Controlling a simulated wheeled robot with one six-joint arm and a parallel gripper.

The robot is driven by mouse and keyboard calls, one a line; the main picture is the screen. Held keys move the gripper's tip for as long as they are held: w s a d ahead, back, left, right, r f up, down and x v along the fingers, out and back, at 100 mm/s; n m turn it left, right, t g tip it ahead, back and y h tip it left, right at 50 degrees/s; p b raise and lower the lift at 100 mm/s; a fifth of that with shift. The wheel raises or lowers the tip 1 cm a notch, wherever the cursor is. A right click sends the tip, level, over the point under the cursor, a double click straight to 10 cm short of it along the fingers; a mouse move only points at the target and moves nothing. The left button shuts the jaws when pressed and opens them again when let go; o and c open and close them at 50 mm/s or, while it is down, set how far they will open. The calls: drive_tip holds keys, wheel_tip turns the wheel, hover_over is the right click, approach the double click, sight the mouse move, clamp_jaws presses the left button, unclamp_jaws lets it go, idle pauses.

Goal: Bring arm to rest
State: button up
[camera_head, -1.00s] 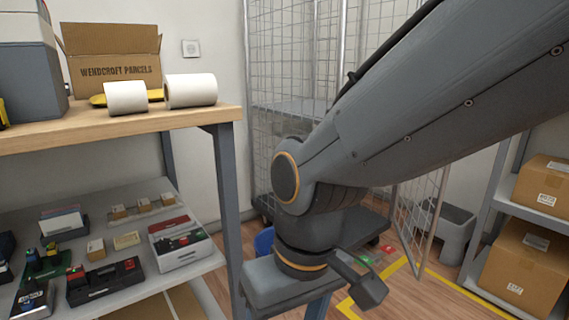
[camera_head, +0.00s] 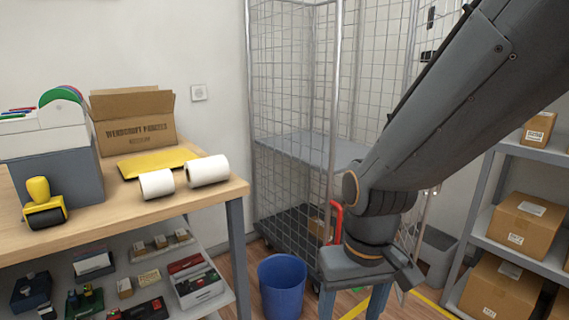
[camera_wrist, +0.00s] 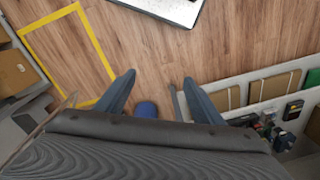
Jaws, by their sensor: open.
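My gripper (camera_wrist: 155,95) shows in the wrist view with its two blue-grey fingers spread wide apart and nothing between them. It points down at the wooden floor. In the head view my arm comes in from the upper right and bends down at the wrist. My gripper (camera_head: 352,295) hangs at the lower middle, right of the blue bin. Its fingertips are cut off by the bottom edge there.
A blue bin (camera_head: 282,285) stands on the floor by the wooden counter (camera_head: 205,203). A wire cage trolley (camera_head: 295,150) stands behind my wrist. A shelf with cartons (camera_head: 525,222) is at right. Yellow tape (camera_wrist: 35,50) marks the floor (camera_wrist: 150,45).

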drive_tip(key=s+d+r+m+p, duration=0.2)
drive_tip(key=d+r+p, duration=0.5)
drive_tip(key=r+p, duration=0.2)
drive_tip(key=shift+d+r+h+p, duration=0.25)
drive_tip(key=shift+r+h+p, duration=0.1)
drive_tip(key=shift+p, duration=0.8)
drive_tip(key=shift+s+d+r+p, duration=0.1)
drive_tip(key=shift+d+r+p, duration=0.05)
drive_tip(key=shift+d+p, duration=0.15)
drive_tip(key=shift+c, duration=0.2)
